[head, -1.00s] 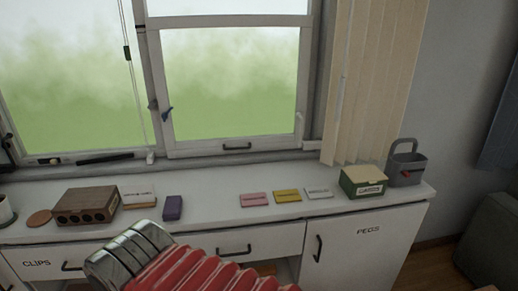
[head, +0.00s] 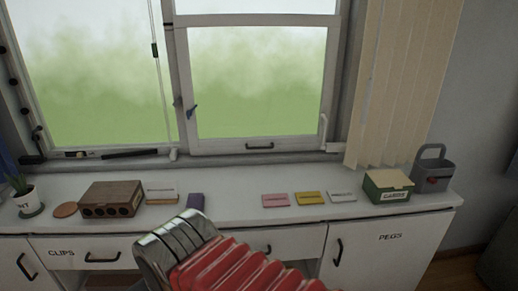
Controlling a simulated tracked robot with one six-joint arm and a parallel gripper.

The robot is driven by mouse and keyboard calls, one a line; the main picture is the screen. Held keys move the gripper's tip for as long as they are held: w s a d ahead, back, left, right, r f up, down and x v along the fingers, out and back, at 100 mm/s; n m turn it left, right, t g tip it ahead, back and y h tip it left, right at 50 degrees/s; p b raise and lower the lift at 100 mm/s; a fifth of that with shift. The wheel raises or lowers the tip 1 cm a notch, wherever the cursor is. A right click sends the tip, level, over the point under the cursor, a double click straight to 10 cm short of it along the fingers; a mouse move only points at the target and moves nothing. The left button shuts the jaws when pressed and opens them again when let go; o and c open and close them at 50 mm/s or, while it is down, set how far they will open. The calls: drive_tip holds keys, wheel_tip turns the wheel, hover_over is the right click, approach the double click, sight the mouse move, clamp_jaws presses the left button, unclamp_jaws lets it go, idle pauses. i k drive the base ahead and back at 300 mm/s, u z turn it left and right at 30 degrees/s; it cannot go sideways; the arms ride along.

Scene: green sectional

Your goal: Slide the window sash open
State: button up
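The window sash (head: 258,146) is a white-framed pane on the right half of the window, with a green blurred view behind it. A dark pull handle (head: 259,147) sits on its bottom rail. My arm, with a metal end and red ribbed sleeve, rises from the bottom, in front of the counter and well below the sash. My gripper's fingers cannot be made out.
The counter (head: 235,208) below the window holds a brown box with holes (head: 110,199), a purple block (head: 195,202), small pink (head: 275,200) and yellow (head: 307,197) cards, a green box (head: 387,185) and a grey caddy (head: 433,168). A blind (head: 405,80) hangs at right.

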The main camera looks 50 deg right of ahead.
sight(222, 147)
drive_tip(key=u, duration=0.05)
drive_tip(key=i, duration=1)
drive_tip(key=z, duration=0.05)
